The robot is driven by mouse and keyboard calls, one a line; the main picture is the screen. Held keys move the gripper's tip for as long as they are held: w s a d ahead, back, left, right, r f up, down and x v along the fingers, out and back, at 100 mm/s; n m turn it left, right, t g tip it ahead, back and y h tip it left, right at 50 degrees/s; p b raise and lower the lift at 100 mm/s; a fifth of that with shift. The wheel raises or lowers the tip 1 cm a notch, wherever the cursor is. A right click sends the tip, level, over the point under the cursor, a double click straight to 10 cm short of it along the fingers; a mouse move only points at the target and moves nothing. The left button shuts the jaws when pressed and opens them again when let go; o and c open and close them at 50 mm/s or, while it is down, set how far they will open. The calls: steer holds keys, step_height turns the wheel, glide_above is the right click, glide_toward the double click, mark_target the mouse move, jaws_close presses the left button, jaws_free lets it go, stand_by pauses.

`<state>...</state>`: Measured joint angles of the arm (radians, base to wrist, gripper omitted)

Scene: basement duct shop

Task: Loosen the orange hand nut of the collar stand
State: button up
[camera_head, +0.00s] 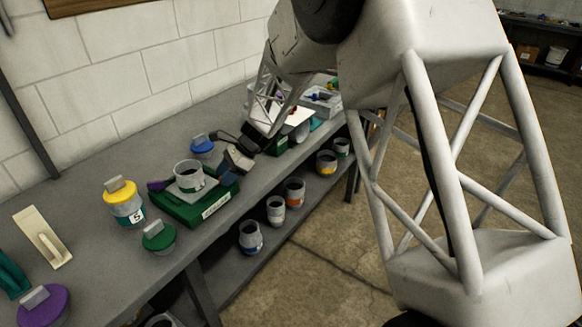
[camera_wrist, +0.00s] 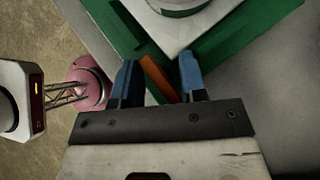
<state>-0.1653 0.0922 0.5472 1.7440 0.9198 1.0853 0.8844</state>
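The collar stand (camera_head: 208,207) is a green block with a grey collar (camera_head: 188,176) on top, on the grey bench in the head view. In the wrist view its green base (camera_wrist: 258,42) and pale top plate (camera_wrist: 178,28) show at the top. The orange hand nut (camera_wrist: 158,76) shows there as a slanted orange bar; I cannot make it out in the head view. My gripper (camera_wrist: 160,72) has its two blue fingers apart, one on each side of the orange bar. Contact with the bar is not clear. In the head view my gripper (camera_head: 238,157) is at the stand's right end.
A yellow-lidded jar (camera_head: 124,205) and a green-lidded jar (camera_head: 158,238) stand left of the stand. A blue-lidded jar (camera_head: 203,148) is behind it. A purple handle (camera_head: 158,185) sticks out at its left. Several pots, including one grey pot (camera_head: 250,238), fill the lower shelf.

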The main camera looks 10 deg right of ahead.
steer(key=m+t, duration=0.2)
steer(key=m, duration=0.1)
steer(key=shift+v, duration=1.15)
steer(key=s+d+r+n+h, duration=0.2)
steer(key=s+d+r+n, duration=0.3)
steer(key=s, duration=0.5)
steer(key=s+d+r+n+t+h, duration=0.1)
steer(key=s+d+r+n+h, duration=0.1)
steer(key=s+d+r+n, duration=0.3)
steer(key=shift+s+d+r, duration=2.3)
steer(key=shift+s+r, duration=0.25)
steer(key=shift+s, duration=0.8)
steer(key=w+a+f+m+g, duration=0.1)
steer(key=w+a+f, duration=0.2)
steer(key=w, duration=0.4)
steer(key=w+a+f+m, duration=0.2)
steer(key=w+a, duration=0.3)
steer(key=w, duration=0.3)
steer(key=w+a+f+m+g, duration=0.1)
steer(key=w+a+f, duration=0.3)
steer(key=w, duration=0.4)
steer(key=shift+a+f+m+g+h, duration=0.2)
steer(key=shift+a+m+g+h, duration=0.15)
steer(key=shift+a, duration=0.25)
